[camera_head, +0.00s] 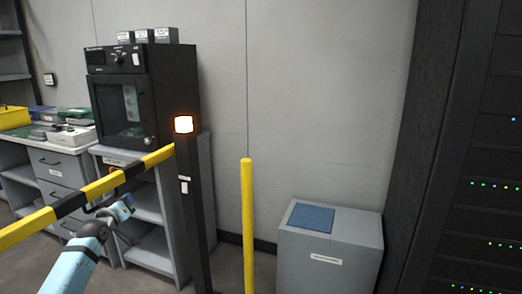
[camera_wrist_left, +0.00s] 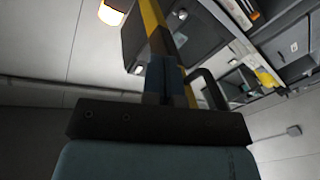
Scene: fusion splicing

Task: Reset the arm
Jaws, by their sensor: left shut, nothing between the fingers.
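My left arm comes in from the lower left in the head view, light blue with dark joints. Its gripper (camera_head: 124,206) is just below the yellow-and-black barrier bar (camera_head: 103,185), in front of the grey shelf unit; whether it touches the bar cannot be told. In the left wrist view the two fingers (camera_wrist_left: 167,78) stand close together, shut and empty, above a dark gripper body. The bar runs behind the fingertips in that view. My right arm and gripper are not in view.
A dark post (camera_head: 190,220) with a lit orange lamp (camera_head: 183,124) stands at the bar's end. A yellow bollard (camera_head: 248,220), a grey cabinet (camera_head: 330,262) and a black server rack (camera_head: 455,150) stand to the right. A black oven-like box (camera_head: 165,90) sits behind the bar.

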